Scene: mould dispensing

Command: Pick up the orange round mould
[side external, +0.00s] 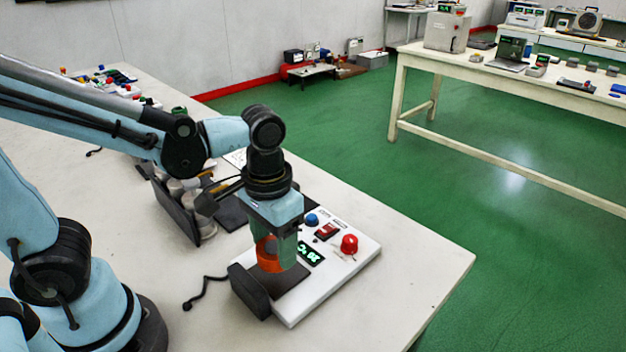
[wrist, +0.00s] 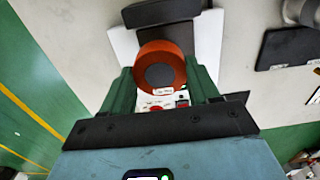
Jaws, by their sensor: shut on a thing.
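The orange round mould (side external: 267,258) is between the fingers of my gripper (side external: 276,255), which is shut on it. In the wrist view the mould (wrist: 160,49) shows as an orange ring with a dark grey middle, with a green finger on each side. In the side view, part of the mould is hidden by a finger. It is over the dark plate end of a white device; whether it touches the plate I cannot tell.
The white device (side external: 345,262) carries a green lit display (side external: 310,253), a red knob (side external: 349,244), a blue knob (side external: 312,220) and a red switch (side external: 327,232). A dark upright block (side external: 248,291) stands at its near left end. Bare table lies to the right.

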